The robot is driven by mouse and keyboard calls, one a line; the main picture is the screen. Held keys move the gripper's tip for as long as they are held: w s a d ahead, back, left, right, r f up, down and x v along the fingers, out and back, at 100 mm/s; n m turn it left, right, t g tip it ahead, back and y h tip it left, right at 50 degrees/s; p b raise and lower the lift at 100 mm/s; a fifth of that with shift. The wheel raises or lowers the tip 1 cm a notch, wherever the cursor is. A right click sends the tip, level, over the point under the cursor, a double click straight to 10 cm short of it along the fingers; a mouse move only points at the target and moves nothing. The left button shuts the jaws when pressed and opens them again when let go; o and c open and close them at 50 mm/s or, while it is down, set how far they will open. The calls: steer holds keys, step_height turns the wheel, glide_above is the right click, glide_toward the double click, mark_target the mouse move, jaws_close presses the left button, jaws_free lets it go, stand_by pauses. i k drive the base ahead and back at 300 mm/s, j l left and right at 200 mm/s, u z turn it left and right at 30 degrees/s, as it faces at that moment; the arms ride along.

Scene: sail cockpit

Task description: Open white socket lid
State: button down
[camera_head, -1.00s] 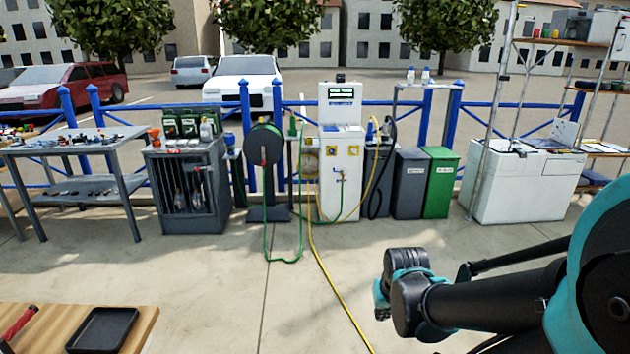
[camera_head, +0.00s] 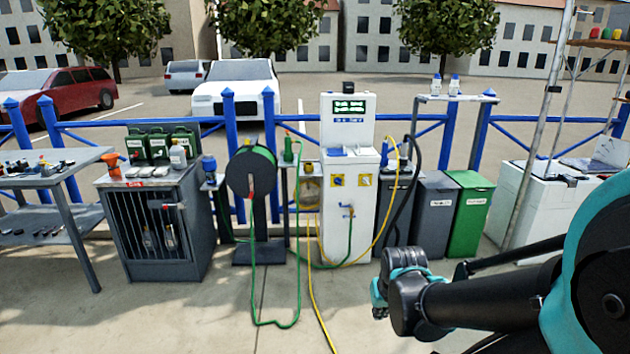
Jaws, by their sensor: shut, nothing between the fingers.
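A tall white service pedestal (camera_head: 348,215) stands ahead of me by the blue fence, a little right of the middle. The white socket lid is too small to make out, and I cannot tell whether any lid is open. My black and teal arm reaches in from the right, in front of and apart from the pedestal.
A green hose reel (camera_head: 252,172) and a grey cabinet (camera_head: 155,225) stand left of the pedestal. Grey (camera_head: 435,214) and green bins (camera_head: 469,215) stand to its right. A yellow hose (camera_head: 312,285) and a green hose loop (camera_head: 275,323) lie on otherwise open pavement.

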mark_target(364, 149)
steer(key=i, duration=1.85)
steer(key=i+z, duration=0.1)
steer(key=i, duration=0.45)
steer(key=i+j+z, duration=0.1)
steer(key=i, duration=0.4)
steer(key=i+j+z, duration=0.1)
steer(key=i, duration=0.45)
steer(key=i+z, duration=0.1)
steer(key=z, duration=0.15)
